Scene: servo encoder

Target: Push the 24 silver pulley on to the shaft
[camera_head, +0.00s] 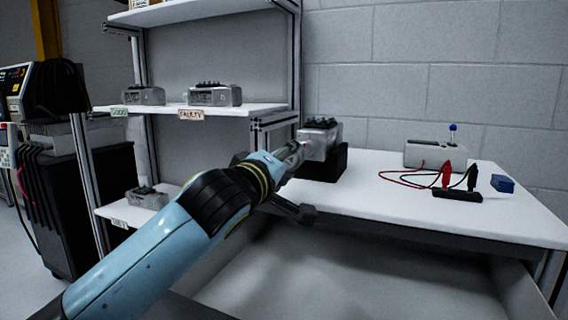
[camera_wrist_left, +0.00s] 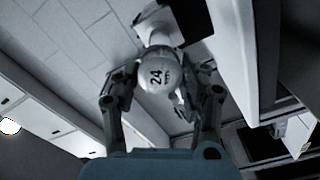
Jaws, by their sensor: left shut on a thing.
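In the left wrist view the silver pulley (camera_wrist_left: 155,74), marked 24, sits between the fingers of my left gripper (camera_wrist_left: 160,88), which is shut on it. Directly beyond the pulley is the pale grey servo unit (camera_wrist_left: 158,28). In the head view the servo unit (camera_head: 320,140) rests on a black block on the table, and my left gripper (camera_head: 294,154) reaches its near left side. The shaft is hidden behind the pulley, so I cannot tell how far the pulley is on it. My right gripper is not in view.
The white table (camera_head: 400,205) has a meter box (camera_head: 432,154), red and black leads and a blue item (camera_head: 502,184) at right. A shelf rack (camera_head: 262,110) at left holds several similar units, with labels including GOOD and FAULTY. The table's middle is clear.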

